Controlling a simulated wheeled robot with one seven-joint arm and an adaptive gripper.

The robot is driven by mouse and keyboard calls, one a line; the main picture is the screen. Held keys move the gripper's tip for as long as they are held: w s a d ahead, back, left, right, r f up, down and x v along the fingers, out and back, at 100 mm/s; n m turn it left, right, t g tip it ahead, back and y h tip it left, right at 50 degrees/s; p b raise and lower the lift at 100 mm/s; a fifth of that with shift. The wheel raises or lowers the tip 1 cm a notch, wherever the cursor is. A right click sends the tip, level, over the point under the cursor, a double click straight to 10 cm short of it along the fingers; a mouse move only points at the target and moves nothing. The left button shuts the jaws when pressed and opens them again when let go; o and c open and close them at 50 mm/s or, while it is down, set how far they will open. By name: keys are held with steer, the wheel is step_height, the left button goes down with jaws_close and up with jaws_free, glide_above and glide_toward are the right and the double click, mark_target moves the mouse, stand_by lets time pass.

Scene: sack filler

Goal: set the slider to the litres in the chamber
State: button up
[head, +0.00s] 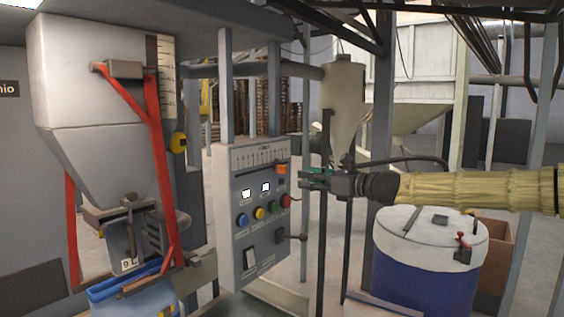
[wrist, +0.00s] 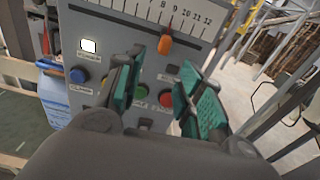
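The slider (head: 281,169) is an orange knob on a numbered scale at the top of the grey control panel (head: 236,205). In the wrist view the slider (wrist: 165,45) stands near the 9 mark, seen at an angle. The pale chamber (head: 80,85) is a hopper at the left, with a ticked strip (head: 166,80) on its upper right edge. I cannot read its level; a red bracket crosses near the strip. My gripper (wrist: 163,70) is open and empty, its green pads apart. It is in front of the panel, below the slider, which shows beyond the fingertips without visible contact.
Blue, yellow, green and red buttons and small displays sit below the scale; a red button (wrist: 166,98) shows between my fingers. A black lever (head: 292,237) sticks out lower right. A blue and white drum (head: 425,275) stands at right. Posts (head: 274,95) rise behind the panel.

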mark_target(287, 167)
steer(key=p+x, duration=0.1)
steer(key=x, duration=0.2)
steer(key=r+x, duration=0.1)
steer(key=x, duration=0.3)
steer(key=r+p+x, duration=0.1)
steer(key=x, duration=0.2)
steer(key=shift+w+r+p, duration=0.15)
steer(key=shift+w+p, duration=0.15)
jaws_close()
